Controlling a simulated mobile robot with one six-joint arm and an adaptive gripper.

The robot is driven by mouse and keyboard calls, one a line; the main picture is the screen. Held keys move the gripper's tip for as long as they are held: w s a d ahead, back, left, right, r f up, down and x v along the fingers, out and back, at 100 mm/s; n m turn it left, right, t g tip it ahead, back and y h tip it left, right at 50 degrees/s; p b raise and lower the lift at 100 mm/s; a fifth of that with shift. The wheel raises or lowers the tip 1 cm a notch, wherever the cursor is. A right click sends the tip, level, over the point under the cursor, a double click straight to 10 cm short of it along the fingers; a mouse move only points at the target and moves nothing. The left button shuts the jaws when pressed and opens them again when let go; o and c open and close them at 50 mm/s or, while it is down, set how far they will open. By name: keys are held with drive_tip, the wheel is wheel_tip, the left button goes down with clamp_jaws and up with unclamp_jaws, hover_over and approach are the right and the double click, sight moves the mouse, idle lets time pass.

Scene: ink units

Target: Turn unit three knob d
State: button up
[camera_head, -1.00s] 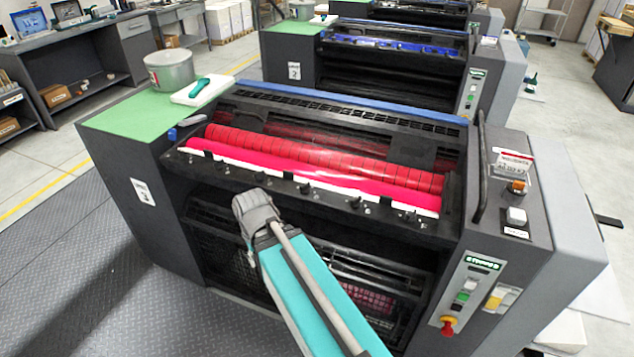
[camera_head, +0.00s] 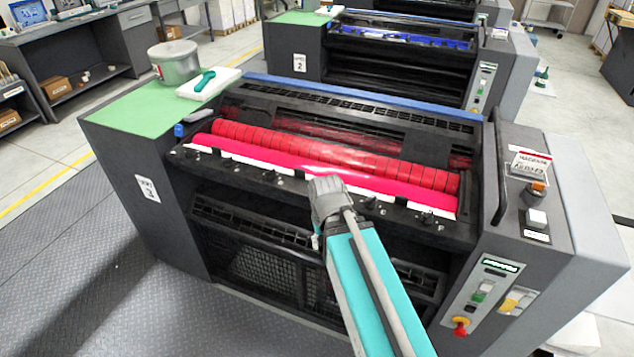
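Unit three (camera_head: 147,188), marked with a 3 on its left panel, is the nearest press. A row of small dark knobs runs along the front edge of its magenta ink tray (camera_head: 240,152). Knobs show to the left (camera_head: 280,176) and to the right (camera_head: 371,202) of my gripper; their letters are too small to read, so I cannot tell which is knob d. My gripper (camera_head: 326,192) is at the middle of this edge, seen from behind. It hides part of the knob row. Its fingertips are hidden, and I cannot tell whether it touches a knob.
Magenta rollers (camera_head: 330,155) lie behind the tray. A grey tin (camera_head: 174,64) and a white pad with a green-handled tool (camera_head: 208,82) sit on the green top at left. A control panel with a red knob (camera_head: 461,327) is at right. Unit two (camera_head: 300,63) stands behind.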

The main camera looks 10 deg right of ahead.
drive_tip(key=shift+d, duration=0.2)
drive_tip(key=o, duration=0.4)
drive_tip(key=shift+w+r, duration=0.1)
drive_tip(key=shift+r, duration=0.05)
drive_tip(key=w+d+r+n+p, duration=0.1)
drive_tip(key=w+r+n+p, duration=0.1)
drive_tip(key=w+r+p, duration=0.6)
drive_tip(key=w+r+n+p, duration=0.3)
drive_tip(key=w+r+p, duration=0.5)
drive_tip(key=r+p, duration=0.4)
drive_tip(key=shift+d+r+n+p, duration=0.3)
drive_tip(key=shift+d+p, duration=0.05)
drive_tip(key=shift+p, duration=0.15)
drive_tip(key=shift+f, duration=0.15)
wheel_tip(320, 180, down, 14)
drive_tip(key=b, duration=1.3)
drive_tip(key=shift+r+b, duration=0.25)
drive_tip(key=shift+b, duration=0.15)
